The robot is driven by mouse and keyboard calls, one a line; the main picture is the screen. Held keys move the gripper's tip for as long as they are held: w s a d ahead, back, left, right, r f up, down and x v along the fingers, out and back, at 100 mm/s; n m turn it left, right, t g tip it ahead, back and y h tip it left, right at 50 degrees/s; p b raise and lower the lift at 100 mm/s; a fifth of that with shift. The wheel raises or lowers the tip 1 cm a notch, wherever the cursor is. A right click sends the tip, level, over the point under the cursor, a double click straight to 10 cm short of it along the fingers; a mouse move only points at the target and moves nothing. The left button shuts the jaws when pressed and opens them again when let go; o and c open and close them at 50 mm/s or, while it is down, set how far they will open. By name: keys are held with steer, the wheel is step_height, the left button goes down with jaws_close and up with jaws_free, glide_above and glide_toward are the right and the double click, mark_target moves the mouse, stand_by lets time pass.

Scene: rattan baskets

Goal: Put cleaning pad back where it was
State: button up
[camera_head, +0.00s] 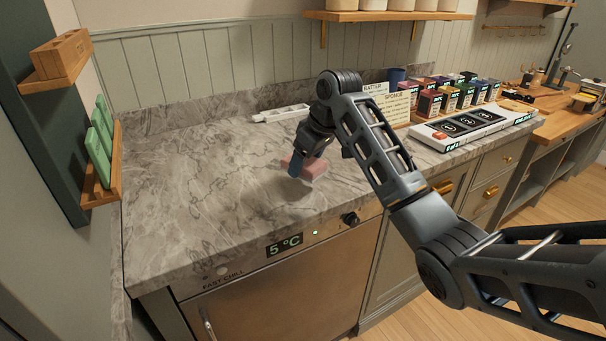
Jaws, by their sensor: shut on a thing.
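A small pink pad with a pale underside, likely the cleaning pad (309,168), is over the grey marble counter (200,190), near its front edge. My gripper (294,168) points down and is shut on the pad. A dark shadow lies on the counter just below the pad, so it seems held slightly above the surface. The far finger is mostly hidden by the pad and the near finger.
A white slotted tray (281,113) lies behind my gripper. Signs (396,105), several coloured boxes (430,103) and a white panel (470,127) stand right, behind my arm. Green pads (99,145) stand on a wooden wall shelf (103,190) at left. The left counter is clear.

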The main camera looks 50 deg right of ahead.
mark_target(303, 186)
steer(key=shift+w+a+f, duration=0.1)
steer(key=shift+w+f, duration=0.05)
steer(key=shift+w, duration=0.1)
steer(key=shift+f+p, duration=0.35)
steer(key=shift+f, duration=1.7)
steer(key=o, duration=1)
steer(key=shift+f, duration=0.1)
steer(key=v, duration=1.2)
steer(key=shift+b, duration=0.4)
